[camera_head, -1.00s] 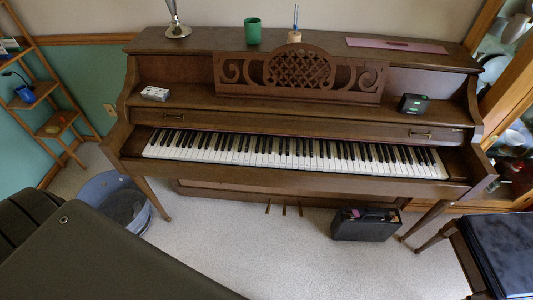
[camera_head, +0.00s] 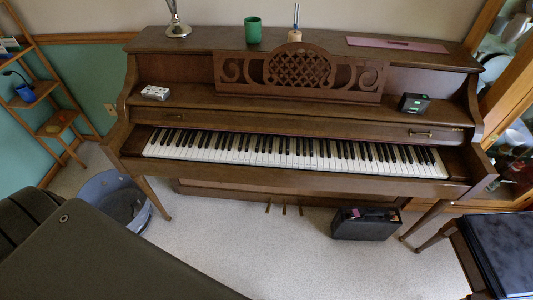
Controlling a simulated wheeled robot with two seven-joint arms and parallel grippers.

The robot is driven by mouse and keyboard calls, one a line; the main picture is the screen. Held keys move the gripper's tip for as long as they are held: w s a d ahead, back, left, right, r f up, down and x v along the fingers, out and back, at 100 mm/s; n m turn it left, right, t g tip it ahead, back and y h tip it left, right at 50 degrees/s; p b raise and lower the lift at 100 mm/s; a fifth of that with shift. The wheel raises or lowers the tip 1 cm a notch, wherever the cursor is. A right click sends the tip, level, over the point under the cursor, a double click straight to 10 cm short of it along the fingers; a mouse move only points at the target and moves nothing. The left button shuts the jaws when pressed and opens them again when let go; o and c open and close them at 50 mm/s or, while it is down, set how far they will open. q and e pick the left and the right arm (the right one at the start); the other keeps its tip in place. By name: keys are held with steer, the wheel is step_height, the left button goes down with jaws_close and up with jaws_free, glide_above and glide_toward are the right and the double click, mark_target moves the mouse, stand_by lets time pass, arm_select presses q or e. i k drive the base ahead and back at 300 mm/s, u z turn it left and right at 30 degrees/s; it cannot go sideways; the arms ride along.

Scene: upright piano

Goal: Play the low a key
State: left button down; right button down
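An upright brown piano (camera_head: 300,185) stands against the wall with its lid open. Its keyboard (camera_head: 290,152) of white and black keys runs across the middle of the view, with the low end at the left (camera_head: 160,148). I cannot pick out the low a key by any mark. A large dark part of my own body covers the lower left. Neither of my grippers is in view, and nothing touches the keys.
A grey-blue bin (camera_head: 113,200) stands on the carpet left of the piano. A black case (camera_head: 365,223) sits under its right side. A dark-topped bench (camera_head: 497,250) is at the lower right. The carpet (camera_head: 265,255) before the pedals is clear.

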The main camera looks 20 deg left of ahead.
mark_target(265, 158)
steer(key=k, duration=1)
steer(key=z, duration=0.7)
steer(key=i, duration=2.85)
steer(key=u, duration=2.35)
